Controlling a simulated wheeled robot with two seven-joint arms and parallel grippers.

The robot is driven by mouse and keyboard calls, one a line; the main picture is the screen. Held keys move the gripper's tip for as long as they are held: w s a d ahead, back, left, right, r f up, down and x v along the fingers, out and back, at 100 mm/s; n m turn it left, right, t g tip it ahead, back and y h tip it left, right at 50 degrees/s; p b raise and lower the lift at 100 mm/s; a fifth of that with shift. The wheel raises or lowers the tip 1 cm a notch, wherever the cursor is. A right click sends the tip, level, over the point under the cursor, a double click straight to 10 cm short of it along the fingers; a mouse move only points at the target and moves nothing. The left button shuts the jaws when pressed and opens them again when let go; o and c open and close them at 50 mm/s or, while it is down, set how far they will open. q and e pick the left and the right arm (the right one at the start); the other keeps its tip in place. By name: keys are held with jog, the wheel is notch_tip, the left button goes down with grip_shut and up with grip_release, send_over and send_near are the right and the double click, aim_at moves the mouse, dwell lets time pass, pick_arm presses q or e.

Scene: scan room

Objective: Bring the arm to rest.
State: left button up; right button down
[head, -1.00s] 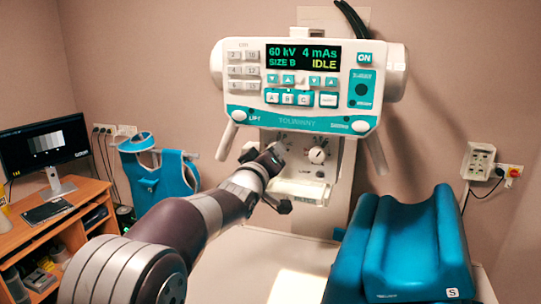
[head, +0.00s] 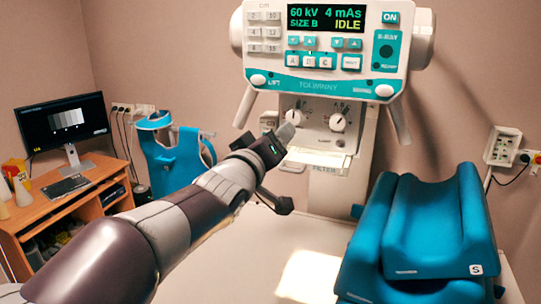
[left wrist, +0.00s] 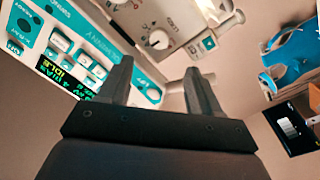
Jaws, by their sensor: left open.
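My left arm comes in from the lower left in the head view. Its gripper (head: 286,135) is in front of the x-ray machine, just left of the right dial (head: 338,122) and below the control panel (head: 326,45). In the left wrist view, the two fingers of the gripper (left wrist: 158,72) stand apart with nothing between them. The panel (left wrist: 75,50) shows turned round behind them, with a dial (left wrist: 158,40) beyond. The display reads 60 kV, 4 mAs, SIZE B, IDLE. My right gripper is not in view.
A white table (head: 240,262) lies below the arm. Teal cushions (head: 425,235) marked S sit on its right. A teal apron (head: 172,165) hangs behind on the left. A wooden desk (head: 35,215) with a monitor (head: 65,123) stands at far left.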

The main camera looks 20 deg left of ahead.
pick_arm(q)
jog(key=shift+s+f, duration=0.1)
jog(key=shift+s, duration=0.45)
jog(key=s+a+f+m+g+y, duration=0.1)
jog(key=s+f+m+g, duration=0.2)
jog(key=f, duration=0.8)
jog(key=s+a+f+m+g+y, duration=0.1)
jog(key=s+f+m+g, duration=0.15)
jog(key=f+g, duration=0.6)
jog(key=s+d+f+m+g, duration=0.1)
jog(key=s+d+f+g, duration=0.2)
jog(key=s+f, duration=1.3)
notch_tip(320, 180, down, 2)
jog(key=g, duration=0.2)
jog(key=shift+s+m+g+h+b, duration=0.2)
jog(key=shift+m+g+h+b, duration=0.1)
jog(key=shift+m+g+h, duration=0.1)
